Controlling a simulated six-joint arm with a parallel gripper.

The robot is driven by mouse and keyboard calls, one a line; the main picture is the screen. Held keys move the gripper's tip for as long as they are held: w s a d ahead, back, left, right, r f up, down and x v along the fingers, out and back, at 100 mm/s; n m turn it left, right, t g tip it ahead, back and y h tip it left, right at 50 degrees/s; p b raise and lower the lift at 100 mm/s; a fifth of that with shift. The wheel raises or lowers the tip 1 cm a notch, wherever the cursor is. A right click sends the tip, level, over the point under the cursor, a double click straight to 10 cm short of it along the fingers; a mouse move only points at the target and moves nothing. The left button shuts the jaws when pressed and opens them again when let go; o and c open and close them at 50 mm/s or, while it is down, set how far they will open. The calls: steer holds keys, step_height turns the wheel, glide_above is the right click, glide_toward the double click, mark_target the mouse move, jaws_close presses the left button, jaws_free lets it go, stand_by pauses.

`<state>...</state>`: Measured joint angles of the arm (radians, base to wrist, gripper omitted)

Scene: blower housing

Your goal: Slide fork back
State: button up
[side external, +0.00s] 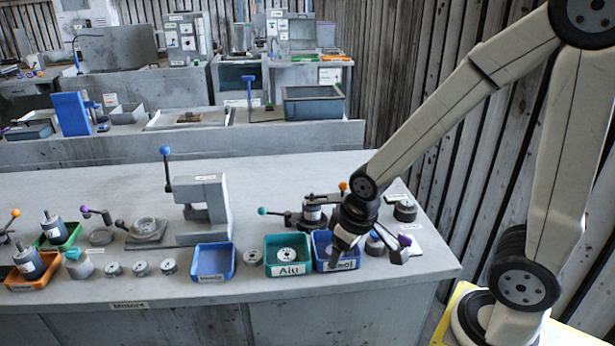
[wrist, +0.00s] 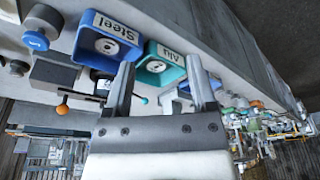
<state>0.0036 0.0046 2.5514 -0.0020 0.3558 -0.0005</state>
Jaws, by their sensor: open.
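My gripper (side external: 366,254) is open and empty at the right end of the bench, above the area by the blue Steel bin. Its spread fingers show in the wrist view (wrist: 160,78), with the teal Alu bin beyond them. A dark fixture (side external: 310,216) stands just behind the bins, with a teal ball knob (side external: 263,211) at its left and an orange ball knob (side external: 343,187) on top. In the wrist view the orange knob (wrist: 63,111) is left of my fingers, and the teal knob (wrist: 143,101) shows between them. I cannot tell which part is the fork.
The Alu bin (side external: 267,262) and Steel bin (side external: 325,262) stand at the front edge, each holding a round part. An empty-looking blue bin (side external: 213,275) is left of them. A grey press (side external: 210,190) stands further left. Bare bench lies behind the fixture.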

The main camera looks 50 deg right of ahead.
steer(key=w+d+r+g+h, duration=0.1)
steer(key=w+d+r, duration=0.2)
steer(key=w+d, duration=0.65)
steer(key=r+m+g+h, duration=0.1)
steer(key=r+m+g, duration=0.1)
glide_above(343, 185)
steer(key=shift+w+a+f, duration=0.15)
steer(key=shift+w+a, duration=0.15)
steer(key=shift+w, duration=0.1)
steer(key=shift+f, duration=0.1)
steer(key=shift+s+d+f, duration=0.1)
steer(key=shift+d+f, duration=0.15)
steer(key=shift+f, duration=1)
steer(key=shift+d+f, duration=0.2)
steer(key=shift+f, duration=1.05)
steer(key=shift+s+d+f, duration=0.1)
steer(key=shift+d+f, duration=0.15)
steer(key=shift+f, duration=1)
jaws_close()
